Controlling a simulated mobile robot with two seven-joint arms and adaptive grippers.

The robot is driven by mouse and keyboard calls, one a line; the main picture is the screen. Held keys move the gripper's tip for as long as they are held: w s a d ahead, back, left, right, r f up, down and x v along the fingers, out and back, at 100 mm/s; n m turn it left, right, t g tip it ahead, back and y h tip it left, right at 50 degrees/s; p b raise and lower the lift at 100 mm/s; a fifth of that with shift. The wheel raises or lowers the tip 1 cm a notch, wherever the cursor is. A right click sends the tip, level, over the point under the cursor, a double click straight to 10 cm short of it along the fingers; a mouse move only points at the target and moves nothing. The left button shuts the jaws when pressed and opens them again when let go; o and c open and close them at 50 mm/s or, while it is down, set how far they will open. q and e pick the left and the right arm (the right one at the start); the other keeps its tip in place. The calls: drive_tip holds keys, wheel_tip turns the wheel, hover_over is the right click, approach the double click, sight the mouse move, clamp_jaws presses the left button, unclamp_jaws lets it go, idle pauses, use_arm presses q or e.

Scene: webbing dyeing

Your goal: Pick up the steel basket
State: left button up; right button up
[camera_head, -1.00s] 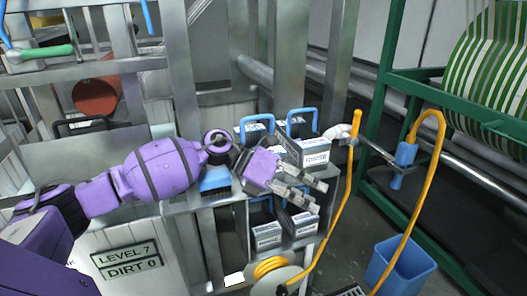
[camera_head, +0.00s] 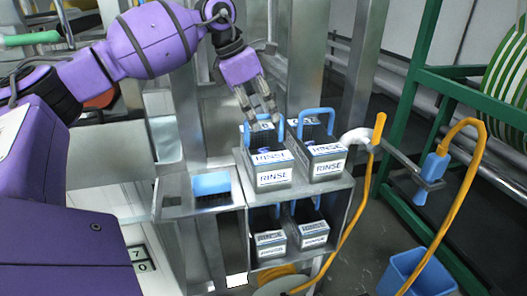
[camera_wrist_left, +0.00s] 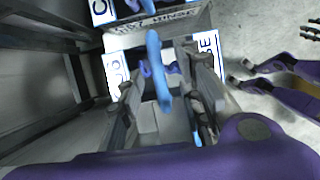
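A steel basket (camera_head: 274,178) with a blue handle and white RINSE labels stands on the upper level of the metal rack, front left of the group. My left gripper (camera_head: 259,108) is above it, pointing down, with its fingers apart and nothing held. In the left wrist view the blue handle (camera_wrist_left: 158,72) lies between the spread fingers; I cannot tell if they touch it. A similar RINSE basket (camera_head: 328,168) stands close on the right. Purple parts of mine show at the right of the wrist view, but the right gripper's state is unclear.
More baskets (camera_head: 270,242) stand on the lower shelf. A blue-topped brush (camera_head: 211,184) lies on the side ledge. A yellow hose (camera_head: 362,200) hangs right of the rack. A blue bin (camera_head: 418,274) and a green frame (camera_head: 420,110) are farther right.

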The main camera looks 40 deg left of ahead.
use_arm(q)
drive_tip(key=shift+x, duration=1.05)
drive_tip(key=shift+w+f, duration=0.1)
drive_tip(key=c, duration=0.8)
clamp_jaws()
use_arm(e)
drive_tip(key=shift+w+a+r, duration=0.1)
drive_tip(key=shift+w+r, duration=0.4)
drive_tip(key=shift+w, duration=0.2)
